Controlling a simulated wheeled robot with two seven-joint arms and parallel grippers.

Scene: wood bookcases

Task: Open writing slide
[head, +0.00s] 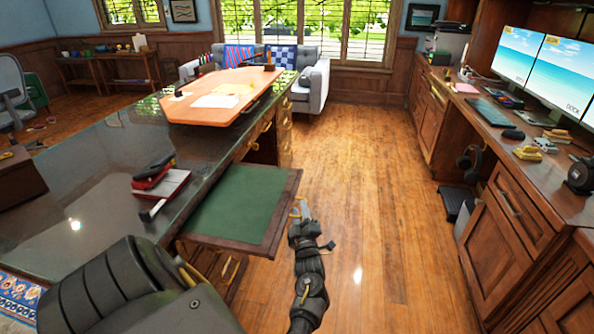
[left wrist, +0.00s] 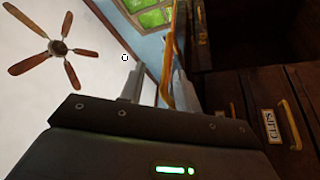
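The writing slide (head: 236,203) is a green-topped wooden board. It sticks well out from the side of the dark desk, over the floor. My left gripper (head: 299,213) is at the slide's front edge, by its small gold handle (head: 295,209). In the left wrist view a gold handle (left wrist: 166,80) lies between the two fingers of the left gripper (left wrist: 155,85). It is close to the right-hand finger, and a gap shows beside the left-hand finger. The fingers are apart. My right gripper is not seen in either view.
A drawer labelled CLIPS (left wrist: 270,125) shows in the wrist view. The wood floor (head: 370,180) is clear up to the right-hand cabinets (head: 510,210).

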